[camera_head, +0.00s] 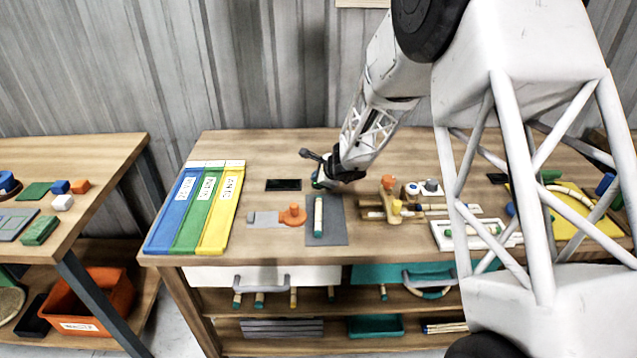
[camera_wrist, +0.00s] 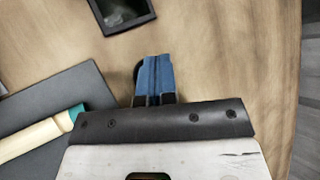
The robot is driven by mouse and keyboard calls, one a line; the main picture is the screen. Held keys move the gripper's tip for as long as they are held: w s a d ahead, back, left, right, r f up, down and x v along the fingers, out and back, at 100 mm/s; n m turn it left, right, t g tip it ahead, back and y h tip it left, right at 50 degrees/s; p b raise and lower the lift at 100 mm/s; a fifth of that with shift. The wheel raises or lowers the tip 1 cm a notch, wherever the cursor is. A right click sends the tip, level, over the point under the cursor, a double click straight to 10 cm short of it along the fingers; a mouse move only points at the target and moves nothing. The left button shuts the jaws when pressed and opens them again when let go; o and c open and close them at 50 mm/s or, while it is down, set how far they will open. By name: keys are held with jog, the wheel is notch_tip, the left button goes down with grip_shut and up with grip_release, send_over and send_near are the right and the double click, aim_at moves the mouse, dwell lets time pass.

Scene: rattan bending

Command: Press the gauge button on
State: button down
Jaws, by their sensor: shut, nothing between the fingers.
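A small dark-framed flat panel (camera_head: 283,185) lies on the workbench to the left of my gripper. Its dark screen also shows at the top of the wrist view (camera_wrist: 122,13); it looks like a display, and I see no lit reading. I cannot pick out the gauge button for certain. A grey plate with an orange knobbed part (camera_head: 292,215) lies in front of the panel. My gripper (camera_head: 320,180) is low over the bench behind a dark grey mat. In the wrist view its blue fingers (camera_wrist: 155,78) are together and empty, apart from the panel.
The dark grey mat (camera_head: 335,232) carries a pale rod with green ends (camera_head: 318,215). Blue, green and yellow trays (camera_head: 220,215) stand at the left. Wooden fixtures with knobs (camera_head: 390,205) stand to the right. Bare bench (camera_head: 255,150) lies behind the panel.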

dwell(0.6)
jog(key=shift+r, duration=0.35)
jog(key=shift+r, duration=3)
jog(key=shift+s+r, duration=0.1)
